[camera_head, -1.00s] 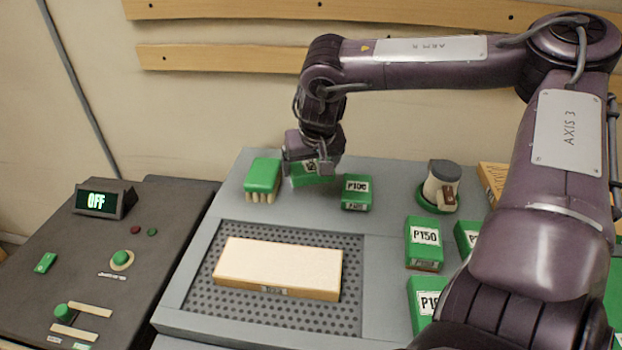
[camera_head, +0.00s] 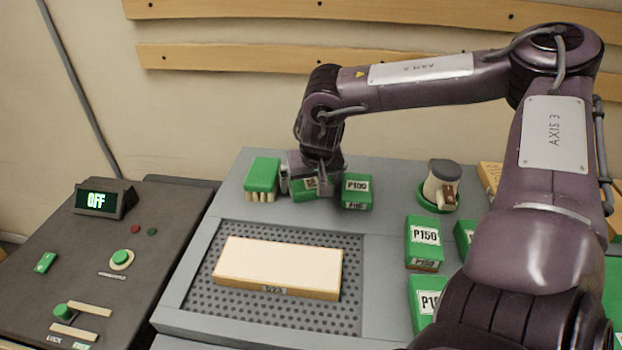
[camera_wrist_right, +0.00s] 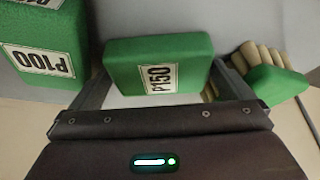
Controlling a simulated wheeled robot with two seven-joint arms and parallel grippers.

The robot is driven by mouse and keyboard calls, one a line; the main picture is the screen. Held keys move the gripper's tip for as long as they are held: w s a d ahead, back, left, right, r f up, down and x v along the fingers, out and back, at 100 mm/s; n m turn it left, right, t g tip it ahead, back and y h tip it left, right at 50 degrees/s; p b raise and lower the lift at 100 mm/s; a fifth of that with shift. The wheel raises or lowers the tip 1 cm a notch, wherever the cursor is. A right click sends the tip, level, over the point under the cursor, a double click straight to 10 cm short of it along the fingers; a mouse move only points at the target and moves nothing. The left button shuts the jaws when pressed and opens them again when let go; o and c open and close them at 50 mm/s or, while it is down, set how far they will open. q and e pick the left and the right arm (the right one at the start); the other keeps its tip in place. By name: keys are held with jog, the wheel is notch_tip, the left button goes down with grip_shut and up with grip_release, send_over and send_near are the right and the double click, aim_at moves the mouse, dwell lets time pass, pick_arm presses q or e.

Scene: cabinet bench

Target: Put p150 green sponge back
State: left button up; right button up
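The P150 green sponge (camera_head: 308,187) is at the back of the grey bench, between a green-backed brush and a green P100 block. In the right wrist view the P150 sponge (camera_wrist_right: 160,62) sits between the two fingers of my right gripper (camera_wrist_right: 160,80). The fingers appear to press on its two ends, so the gripper looks shut on it. In the head view my right gripper (camera_head: 308,182) points down over the sponge, and I cannot tell whether its underside touches the bench. My left gripper is not in view.
The P100 block (camera_head: 356,187) is close on the right, the brush (camera_head: 262,174) close on the left. A pale block (camera_head: 278,262) lies on the perforated plate (camera_head: 230,228). The display reads OFF.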

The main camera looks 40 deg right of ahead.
jog(key=shift+r, duration=0.25)
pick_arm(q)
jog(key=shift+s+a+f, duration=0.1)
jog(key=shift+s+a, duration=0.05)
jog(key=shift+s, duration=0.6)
pick_arm(e)
jog(key=v, duration=1.1)
jog(key=shift+s+r, duration=0.25)
jog(key=shift+r, duration=0.05)
